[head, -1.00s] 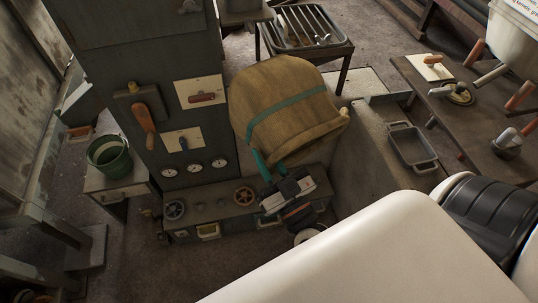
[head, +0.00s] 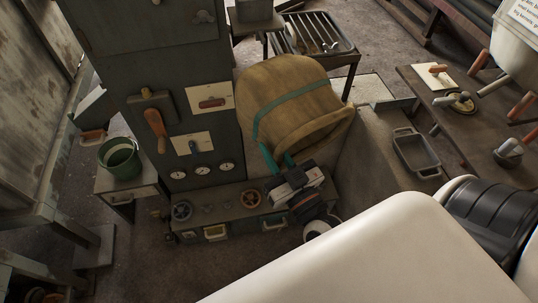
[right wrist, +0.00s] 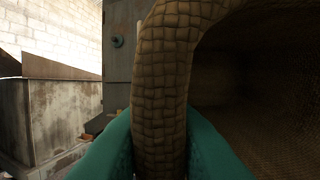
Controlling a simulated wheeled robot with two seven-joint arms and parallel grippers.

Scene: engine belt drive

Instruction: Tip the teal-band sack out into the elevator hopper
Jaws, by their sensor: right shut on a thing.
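The tan woven sack with a teal band (head: 292,92) hangs tilted in front of the grey cabinet in the head view. Its open mouth faces down and to the right. My right gripper (head: 280,162) has teal fingers and is shut on the sack's rim at its lower left edge. In the right wrist view the thick woven rim (right wrist: 165,85) stands between the two teal fingers, and the dark inside of the sack opens on the right. The sack's contents cannot be made out. I cannot clearly pick out the elevator hopper. My left gripper is out of view.
The grey cabinet (head: 150,70) with levers and gauges stands left of the sack. A low bench with handwheels (head: 250,200) lies below it. A green bucket (head: 119,160) stands on a side table at left. A metal pan (head: 415,152) is at right, near a tool-covered table.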

